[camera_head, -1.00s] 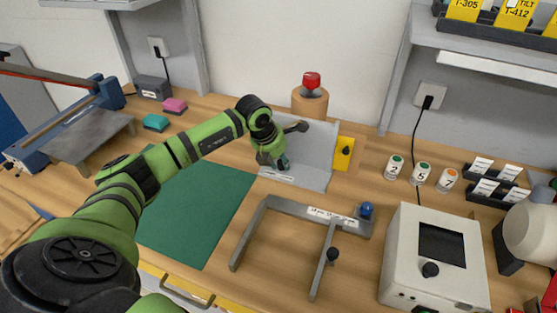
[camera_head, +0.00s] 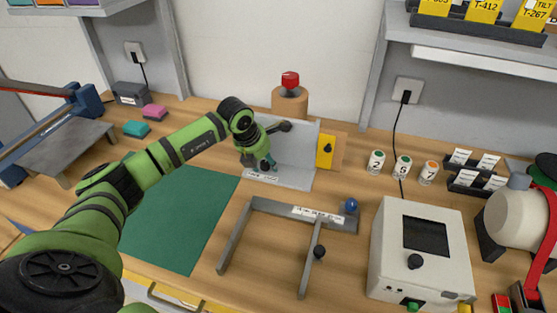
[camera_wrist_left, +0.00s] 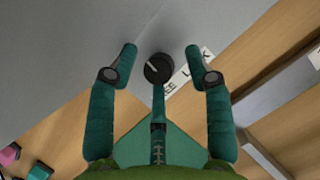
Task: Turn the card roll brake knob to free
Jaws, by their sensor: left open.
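The brake knob (camera_wrist_left: 158,68) is round and black with a white line on its face, in the wrist view. My left gripper (camera_wrist_left: 160,52) is open, with one teal finger on each side of the knob and gaps between. In the head view the left gripper (camera_head: 262,165) is at the grey bracket (camera_head: 300,150), and it hides the knob there. The label (camera_head: 262,176) shows at the bracket's front edge. My right gripper is not in view.
A yellow plate with a black knob (camera_head: 326,149) stands right of the bracket. A red button on a round post (camera_head: 290,98) is behind. A grey frame (camera_head: 268,206) and white box (camera_head: 393,270) are in front and right. The green mat (camera_head: 178,225) is clear.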

